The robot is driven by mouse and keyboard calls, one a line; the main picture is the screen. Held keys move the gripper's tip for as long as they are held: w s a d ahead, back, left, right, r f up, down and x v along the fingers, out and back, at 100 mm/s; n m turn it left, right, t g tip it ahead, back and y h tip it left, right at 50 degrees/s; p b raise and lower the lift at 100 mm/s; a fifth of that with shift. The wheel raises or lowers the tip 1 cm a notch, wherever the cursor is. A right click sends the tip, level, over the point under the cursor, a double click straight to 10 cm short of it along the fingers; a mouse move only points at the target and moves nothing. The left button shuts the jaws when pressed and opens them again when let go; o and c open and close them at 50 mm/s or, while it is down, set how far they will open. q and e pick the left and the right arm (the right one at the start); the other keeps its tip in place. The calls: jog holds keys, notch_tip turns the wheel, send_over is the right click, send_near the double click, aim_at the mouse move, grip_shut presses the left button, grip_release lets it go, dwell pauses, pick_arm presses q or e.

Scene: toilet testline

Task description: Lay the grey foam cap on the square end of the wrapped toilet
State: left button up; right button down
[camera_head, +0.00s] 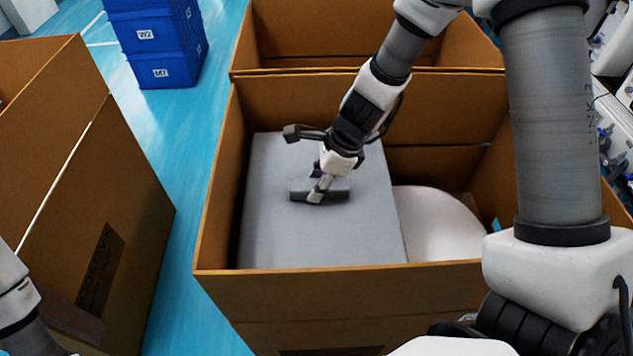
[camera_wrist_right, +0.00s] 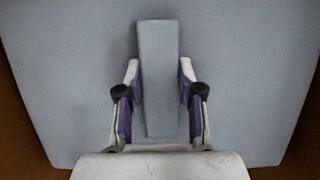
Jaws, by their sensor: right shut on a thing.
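The grey foam cap (camera_head: 280,235) is a broad flat slab with a raised grip bar (camera_head: 338,190) on top. It lies in the left part of an open cardboard box (camera_head: 350,290). The white rounded end of the toilet (camera_head: 440,225) shows to the right of the cap; its square end is hidden. My right gripper (camera_head: 318,192) is over the cap, shut on the bar. In the right wrist view the bar (camera_wrist_right: 158,50) stands between the two fingers (camera_wrist_right: 160,85). Whether the cap touches the toilet beneath cannot be seen. My left gripper is out of view.
The box walls rise close around the cap and toilet. Another open cardboard box (camera_head: 320,35) stands behind, and one more (camera_head: 120,190) stands at the left. Blue crates (camera_head: 165,45) are stacked at the upper left. Blue floor (camera_head: 185,240) is free between the boxes.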

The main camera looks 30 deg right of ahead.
aim_at(337, 196)
notch_tip(337, 196, down, 15)
jog(key=b, duration=1.3)
jog(key=shift+r, duration=0.15)
jog(key=shift+a+f+b, duration=0.2)
jog(key=shift+f+b, duration=0.25)
jog(key=shift+b, duration=0.25)
jog(key=c, duration=0.7)
grip_release()
jog(key=shift+o, duration=0.2)
jog(key=v, duration=1.2)
jog(key=shift+r, duration=0.2)
